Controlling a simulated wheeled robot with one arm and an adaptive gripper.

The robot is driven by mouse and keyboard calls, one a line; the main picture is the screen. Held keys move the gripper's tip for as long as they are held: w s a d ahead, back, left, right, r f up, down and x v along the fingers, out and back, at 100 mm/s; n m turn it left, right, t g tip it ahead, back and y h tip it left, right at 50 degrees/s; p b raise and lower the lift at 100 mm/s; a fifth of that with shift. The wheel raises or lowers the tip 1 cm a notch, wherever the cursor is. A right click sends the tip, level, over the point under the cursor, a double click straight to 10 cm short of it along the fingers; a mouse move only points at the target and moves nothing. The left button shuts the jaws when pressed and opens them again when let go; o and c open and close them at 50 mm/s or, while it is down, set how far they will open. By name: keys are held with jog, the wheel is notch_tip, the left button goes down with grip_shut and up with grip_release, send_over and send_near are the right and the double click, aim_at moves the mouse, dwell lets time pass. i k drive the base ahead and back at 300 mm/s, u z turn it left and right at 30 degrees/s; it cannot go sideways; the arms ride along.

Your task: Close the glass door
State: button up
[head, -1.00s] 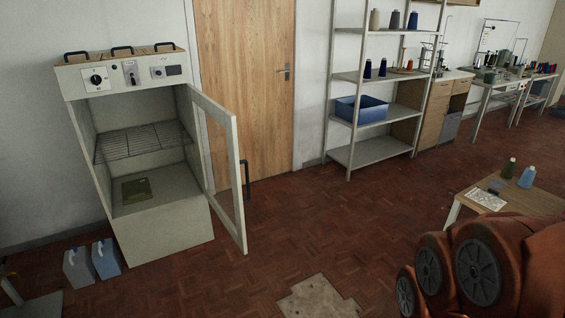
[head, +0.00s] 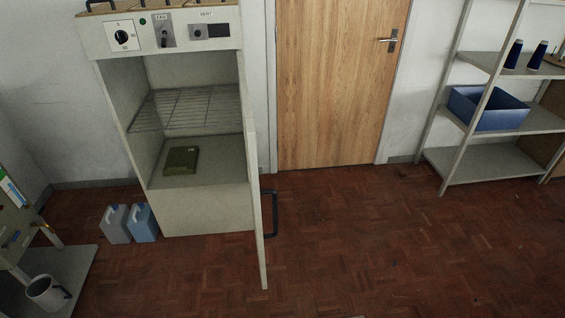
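The glass door (head: 256,205) of the pale cabinet (head: 200,212) stands open in the head view. It is hinged on the cabinet's right side and swung out toward me, so I see it nearly edge-on. Its dark bar handle (head: 272,213) sticks out on the right face of the door. The cabinet's inside is exposed, with a wire rack (head: 185,108) and a dark green flat object (head: 181,160) on its floor. My gripper is not in view.
Two jugs, one grey (head: 115,224) and one blue (head: 142,222), stand on the floor left of the cabinet. A grey mug (head: 45,292) sits at the lower left. A wooden door (head: 335,90) and shelving (head: 480,165) are to the right. The parquet floor (head: 400,245) in front is clear.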

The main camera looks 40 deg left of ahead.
aim_at(250, 133)
jog(key=u, duration=0.45)
jog(key=i, duration=1.15)
jog(key=u, duration=1.6)
jog(key=i, duration=0.5)
jog(key=z, duration=1.35)
jog(key=k, duration=1.45)
jog(key=u, duration=1.5)
jog(key=i, duration=0.5)
jog(key=u, duration=0.1)
